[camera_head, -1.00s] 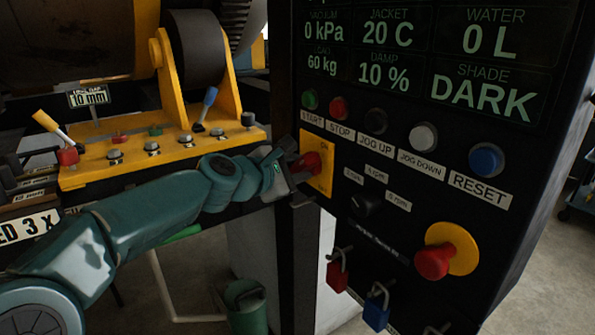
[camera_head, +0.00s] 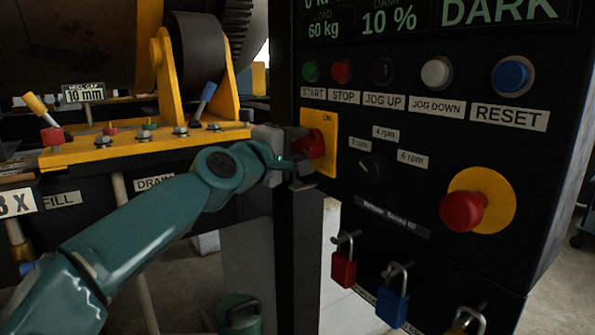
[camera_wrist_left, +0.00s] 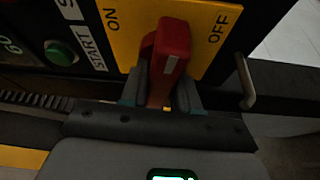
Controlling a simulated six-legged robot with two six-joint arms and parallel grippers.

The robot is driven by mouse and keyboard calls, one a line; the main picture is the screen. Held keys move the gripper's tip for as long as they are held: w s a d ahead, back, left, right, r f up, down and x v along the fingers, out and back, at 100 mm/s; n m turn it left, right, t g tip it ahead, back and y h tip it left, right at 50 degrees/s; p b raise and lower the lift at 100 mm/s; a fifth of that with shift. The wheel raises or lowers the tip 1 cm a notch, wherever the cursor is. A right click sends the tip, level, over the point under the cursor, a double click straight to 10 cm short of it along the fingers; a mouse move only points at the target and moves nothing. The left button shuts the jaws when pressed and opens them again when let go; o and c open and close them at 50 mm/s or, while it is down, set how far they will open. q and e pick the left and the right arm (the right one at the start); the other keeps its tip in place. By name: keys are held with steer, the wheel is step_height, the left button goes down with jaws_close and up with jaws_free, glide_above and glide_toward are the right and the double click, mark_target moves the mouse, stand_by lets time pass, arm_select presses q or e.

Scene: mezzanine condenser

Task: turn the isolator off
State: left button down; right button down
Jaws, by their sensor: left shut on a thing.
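The isolator is a red handle (camera_head: 314,146) on a yellow plate (camera_head: 328,128) at the left edge of the black control panel. In the left wrist view the red handle (camera_wrist_left: 168,52) stands between the ON and OFF marks of the yellow plate (camera_wrist_left: 120,42), with its white mark turned toward OFF. My left gripper (camera_head: 300,158) reaches in from the left and is shut on the handle. Its two fingers in the left wrist view (camera_wrist_left: 162,90) press on both sides of the handle. My right gripper is not in view.
The panel carries the START button (camera_head: 311,71), a speed knob (camera_head: 375,168) and a red emergency stop (camera_head: 462,211). Red (camera_head: 343,268) and blue (camera_head: 392,300) padlocks hang below. A yellow ledge (camera_head: 110,152) with levers lies at the left. A green bucket (camera_head: 238,315) stands on the floor.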

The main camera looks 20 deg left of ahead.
mark_target(293, 149)
arm_select(q)
steer(key=m+b, duration=0.2)
steer(key=m+t+h+b, duration=0.1)
steer(key=b, duration=0.2)
steer(key=m+b, duration=0.2)
steer(key=shift+d+f+m, duration=0.15)
steer(key=shift+f+m, duration=0.15)
steer(key=shift+f, duration=0.05)
steer(key=shift+r+m+t+h+b, duration=0.15)
steer(key=shift+m+h+b, duration=0.25)
steer(key=shift+m+b, duration=0.3)
steer(key=shift+r+m+t+h+b, duration=0.15)
steer(key=shift+m+h+b, duration=0.3)
steer(key=shift+m, duration=0.35)
steer(key=c, duration=0.9)
jaws_free()
steer(key=shift+r, duration=0.1)
steer(key=shift+s, duration=0.1)
steer(key=b+v, duration=0.6)
steer(key=v, duration=0.1)
steer(key=shift+f, duration=0.4)
steer(key=b+v, duration=0.3)
steer(key=v, duration=0.6)
steer(key=shift+s+r, duration=0.1)
steer(key=shift+r, duration=0.1)
